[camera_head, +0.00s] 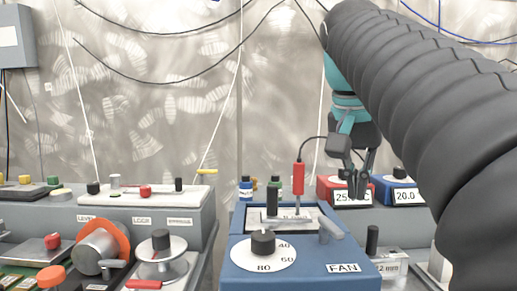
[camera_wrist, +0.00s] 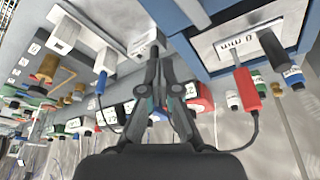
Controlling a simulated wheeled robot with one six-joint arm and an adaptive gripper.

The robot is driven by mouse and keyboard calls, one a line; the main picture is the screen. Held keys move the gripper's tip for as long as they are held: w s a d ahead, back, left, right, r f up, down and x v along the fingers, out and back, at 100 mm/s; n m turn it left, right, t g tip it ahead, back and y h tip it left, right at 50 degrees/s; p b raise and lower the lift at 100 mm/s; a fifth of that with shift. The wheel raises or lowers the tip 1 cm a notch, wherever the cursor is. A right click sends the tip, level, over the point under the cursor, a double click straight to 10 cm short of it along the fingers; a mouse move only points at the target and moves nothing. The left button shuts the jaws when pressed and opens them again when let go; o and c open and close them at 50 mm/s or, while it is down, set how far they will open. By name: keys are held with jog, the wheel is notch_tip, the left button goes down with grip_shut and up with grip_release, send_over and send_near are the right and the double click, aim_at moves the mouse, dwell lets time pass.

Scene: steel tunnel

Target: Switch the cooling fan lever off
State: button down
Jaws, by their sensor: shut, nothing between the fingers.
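A blue box (camera_head: 305,262) labelled FAN stands at the front centre. A grey lever (camera_head: 331,230) is on its right top, above the FAN label (camera_head: 343,268). A black-knobbed dial (camera_head: 263,243) marked 40, 60 and 80 sits on its left top. Behind the dial, a black-tipped stick (camera_head: 271,202) stands in a light plate; it also shows in the wrist view (camera_wrist: 272,46). My gripper (camera_head: 358,170) is shut and empty, behind and right of the box, apart from the grey lever. In the wrist view its fingers (camera_wrist: 160,62) point up the picture. I cannot identify the grey lever there.
A red probe (camera_head: 298,178) with a black cable stands at the box's back. Red (camera_head: 326,188) and blue (camera_head: 387,181) display units sit near my gripper. A black-topped post (camera_head: 372,240) is right of the box. Panels with knobs (camera_head: 145,192) fill the left.

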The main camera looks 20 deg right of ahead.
jog(key=shift+w+a+v, duration=0.1)
jog(key=shift+w+v, duration=0.1)
jog(key=shift+v, duration=0.7)
jog(key=shift+w+a+v, duration=0.1)
jog(key=shift+w+v, duration=0.1)
jog(key=shift+v, duration=0.7)
jog(key=shift+w+a+v, duration=0.1)
jog(key=shift+w+v, duration=0.1)
jog(key=shift+v, duration=0.65)
jog(key=shift+d+r, duration=0.1)
